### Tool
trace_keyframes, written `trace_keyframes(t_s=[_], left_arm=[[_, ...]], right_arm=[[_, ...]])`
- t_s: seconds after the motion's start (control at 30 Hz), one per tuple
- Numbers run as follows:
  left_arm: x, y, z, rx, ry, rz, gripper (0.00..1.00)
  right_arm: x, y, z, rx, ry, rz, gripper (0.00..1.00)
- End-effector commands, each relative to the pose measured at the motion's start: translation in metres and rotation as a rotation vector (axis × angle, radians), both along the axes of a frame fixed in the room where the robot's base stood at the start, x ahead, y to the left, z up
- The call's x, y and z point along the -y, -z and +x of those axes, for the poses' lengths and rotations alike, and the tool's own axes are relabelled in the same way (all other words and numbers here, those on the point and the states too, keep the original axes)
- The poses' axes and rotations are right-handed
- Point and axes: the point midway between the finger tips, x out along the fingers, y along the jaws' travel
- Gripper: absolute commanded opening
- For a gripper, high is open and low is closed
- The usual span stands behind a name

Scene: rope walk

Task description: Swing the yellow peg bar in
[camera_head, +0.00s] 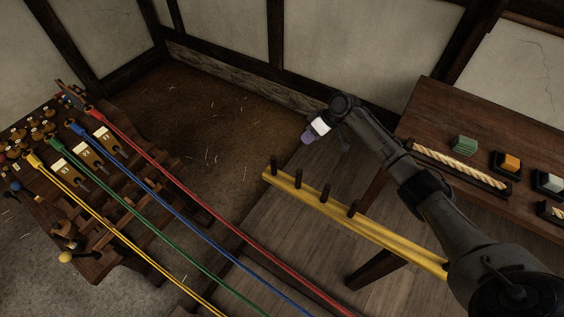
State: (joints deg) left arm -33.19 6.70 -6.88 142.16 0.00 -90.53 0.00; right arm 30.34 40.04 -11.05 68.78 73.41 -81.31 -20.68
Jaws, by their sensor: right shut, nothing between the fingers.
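The yellow peg bar (383,234) reaches from the lower right, beneath my right arm, to a free end at the middle of the view. Several dark upright pegs stand on it near that end. My right gripper (308,136) is shut and empty. In the picture it is just above the bar's free end, apart from it. The bar's right end is hidden behind my arm. My left gripper is not in view.
Red (190,179), blue, green and yellow ropes run from the wooden rack (104,232) at left to the lower middle. A wooden table (470,110) at right bears coloured blocks and rope pieces in trays. Straw-strewn floor (215,110) lies open at upper middle.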

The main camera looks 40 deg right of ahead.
Motion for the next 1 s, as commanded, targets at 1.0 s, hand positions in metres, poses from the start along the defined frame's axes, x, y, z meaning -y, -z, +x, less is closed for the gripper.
trace_keyframes(t_s=[1.0], left_arm=[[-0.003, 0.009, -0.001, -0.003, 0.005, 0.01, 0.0]], right_arm=[[-0.048, 0.075, 0.029, -0.001, 0.002, 0.01, 0.0]])
